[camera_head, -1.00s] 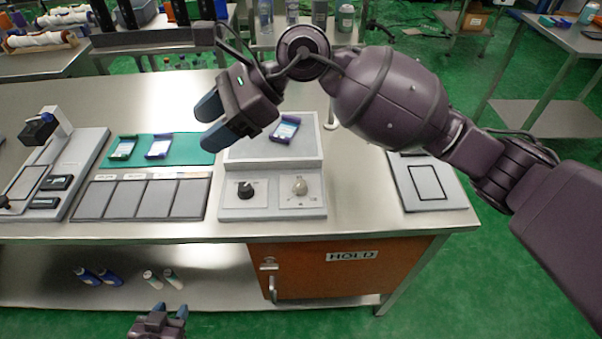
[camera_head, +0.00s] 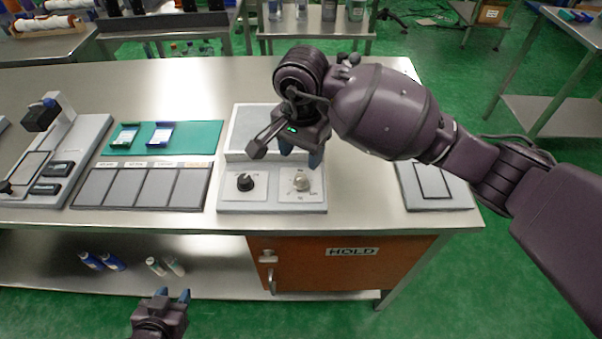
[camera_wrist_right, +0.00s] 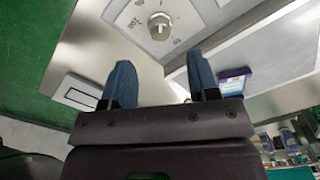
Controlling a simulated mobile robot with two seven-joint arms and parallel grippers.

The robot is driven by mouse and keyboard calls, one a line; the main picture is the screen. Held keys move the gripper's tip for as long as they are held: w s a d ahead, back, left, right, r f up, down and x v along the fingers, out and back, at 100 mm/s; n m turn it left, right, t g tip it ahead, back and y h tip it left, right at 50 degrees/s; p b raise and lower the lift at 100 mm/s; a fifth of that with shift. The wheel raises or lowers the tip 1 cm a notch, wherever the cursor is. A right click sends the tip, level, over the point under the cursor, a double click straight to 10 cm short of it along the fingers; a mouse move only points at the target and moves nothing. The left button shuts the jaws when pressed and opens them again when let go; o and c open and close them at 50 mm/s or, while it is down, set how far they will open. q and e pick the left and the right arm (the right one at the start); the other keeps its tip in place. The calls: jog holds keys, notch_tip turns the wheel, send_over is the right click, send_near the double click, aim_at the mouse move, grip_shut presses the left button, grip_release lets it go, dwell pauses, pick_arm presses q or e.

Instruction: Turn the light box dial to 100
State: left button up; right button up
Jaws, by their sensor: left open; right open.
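The light box (camera_head: 230,205) stands on the bench with a black knob (camera_head: 245,182) on the left of its front panel and a pale metal dial (camera_head: 301,183) on the right. My right gripper (camera_head: 301,155) is open and empty, fingers pointing down, above and behind the dial. In the right wrist view the dial lies beyond the open fingers (camera_wrist_right: 160,70), apart from them. My left gripper (camera_head: 173,296) is open and empty, low at the bottom, before the bench.
A green mat (camera_head: 190,138) with two small cases lies left of the light box, behind a grey sectioned tray (camera_head: 140,188). A press-like device (camera_head: 60,165) stands further left. A flat grey plate (camera_head: 433,186) lies at right. Several bottles (camera_head: 110,262) lie on the lower shelf.

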aim_at(301, 177)
notch_tip(301, 177, down, 7)
jog(key=shift+f, duration=0.15)
dwell(0.4)
jog(key=c, duration=0.9)
